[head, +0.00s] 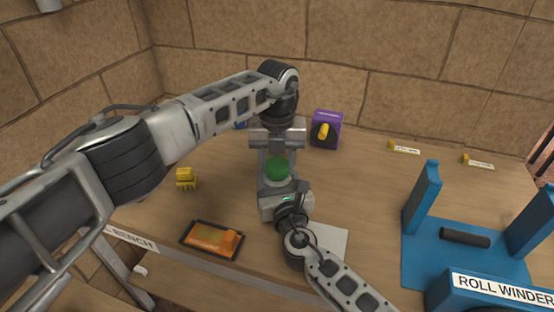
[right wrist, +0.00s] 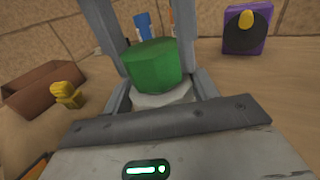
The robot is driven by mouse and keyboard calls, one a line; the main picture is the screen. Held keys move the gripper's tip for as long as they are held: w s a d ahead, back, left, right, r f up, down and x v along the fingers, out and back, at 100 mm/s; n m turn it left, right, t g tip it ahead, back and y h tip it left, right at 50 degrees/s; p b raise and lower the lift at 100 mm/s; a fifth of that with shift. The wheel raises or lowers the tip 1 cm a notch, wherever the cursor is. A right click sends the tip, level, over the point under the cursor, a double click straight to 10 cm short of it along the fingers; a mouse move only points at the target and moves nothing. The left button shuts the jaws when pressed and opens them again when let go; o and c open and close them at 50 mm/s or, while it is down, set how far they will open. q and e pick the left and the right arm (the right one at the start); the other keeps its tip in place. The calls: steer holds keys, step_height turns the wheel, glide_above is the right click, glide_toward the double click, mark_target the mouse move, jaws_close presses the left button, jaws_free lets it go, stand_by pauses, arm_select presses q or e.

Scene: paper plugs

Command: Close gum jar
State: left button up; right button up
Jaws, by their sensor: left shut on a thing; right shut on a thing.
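The green gum jar lid (head: 277,168) is in the middle of the bench in the head view, between my two grippers. The right wrist view shows the lid (right wrist: 153,64) sitting over the pale jar body (right wrist: 160,98). I cannot tell whether the lid is fully seated. My left gripper (head: 277,158) reaches in from behind and is shut on the lid. My right gripper (head: 279,182) reaches in from the front and is shut on the jar, with a grey finger on each side. Much of the jar is hidden by the grippers.
A purple box with a yellow knob (head: 326,130) stands behind. A yellow object (head: 186,179) and an orange-filled dark tray (head: 212,240) are left. A white sheet (head: 329,241) lies in front. The blue roll winder (head: 420,250) stands right. The back right bench is mostly clear.

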arm_select(q)
steer(key=shift+f, duration=0.2)
arm_select(e)
jaws_close()
arm_select(q)
steer(key=m, duration=0.6)
steer(key=shift+m, duration=0.4)
steer(key=m, duration=1.6)
steer(key=o, duration=1)
steer(key=shift+c, duration=0.2)
